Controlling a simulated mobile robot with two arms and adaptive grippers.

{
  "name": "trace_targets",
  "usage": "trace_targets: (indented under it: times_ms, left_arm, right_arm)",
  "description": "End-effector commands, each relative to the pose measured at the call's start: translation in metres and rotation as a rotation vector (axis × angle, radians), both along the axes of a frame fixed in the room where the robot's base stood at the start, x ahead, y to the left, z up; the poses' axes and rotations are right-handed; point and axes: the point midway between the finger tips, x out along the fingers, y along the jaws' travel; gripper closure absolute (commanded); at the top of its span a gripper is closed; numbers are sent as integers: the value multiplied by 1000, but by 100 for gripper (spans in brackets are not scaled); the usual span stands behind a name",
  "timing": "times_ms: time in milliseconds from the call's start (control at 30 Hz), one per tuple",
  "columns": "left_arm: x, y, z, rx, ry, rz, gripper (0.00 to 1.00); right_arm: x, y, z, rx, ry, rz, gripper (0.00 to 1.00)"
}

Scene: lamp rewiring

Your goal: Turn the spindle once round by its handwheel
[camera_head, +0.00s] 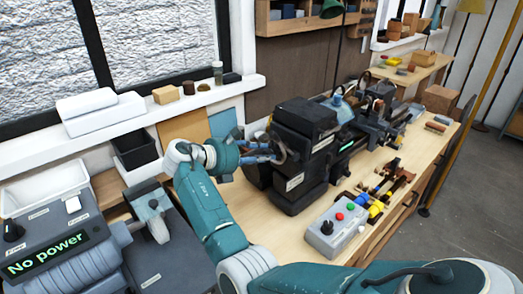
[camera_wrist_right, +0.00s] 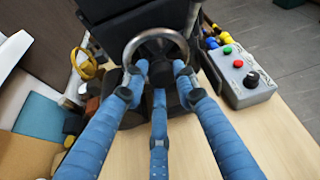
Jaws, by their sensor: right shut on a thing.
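The handwheel (camera_wrist_right: 153,32) is a grey metal ring on the end of a dark lathe headstock (camera_head: 305,128). My right gripper (camera_head: 263,154) reaches it from the left end of the lathe. In the right wrist view, the blue fingers of the right gripper (camera_wrist_right: 155,85) are closed on the handwheel, with fingers at both sides of the rim and one below. The spindle itself is hidden behind the wheel and fingers. My left gripper is not in view.
A grey control box (camera_head: 332,228) with red and green buttons stands on the wooden bench (camera_head: 290,235) in front of the lathe. A device reading "No power" (camera_head: 48,255) is at lower left. Black and white bins (camera_head: 135,148) stand beneath the window sill.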

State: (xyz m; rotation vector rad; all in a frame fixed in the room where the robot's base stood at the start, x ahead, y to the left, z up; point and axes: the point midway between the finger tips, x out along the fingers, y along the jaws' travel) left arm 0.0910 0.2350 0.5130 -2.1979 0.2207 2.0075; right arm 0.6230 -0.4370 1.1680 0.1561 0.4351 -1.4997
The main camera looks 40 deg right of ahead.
Motion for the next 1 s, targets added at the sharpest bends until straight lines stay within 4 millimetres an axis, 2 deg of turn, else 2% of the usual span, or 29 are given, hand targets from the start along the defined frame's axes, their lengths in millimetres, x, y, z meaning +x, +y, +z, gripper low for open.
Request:
trace_targets:
  times_ms: [33,400,1000]
  left_arm:
    - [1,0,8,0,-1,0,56]
    - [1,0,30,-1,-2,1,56]
    - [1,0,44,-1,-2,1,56]
  right_arm:
    - [-5,2,-6,19,-7,-6,98]
    - [-6,2,-8,32,-191,-7,98]
    - [-6,2,-11,49,-402,-7,98]
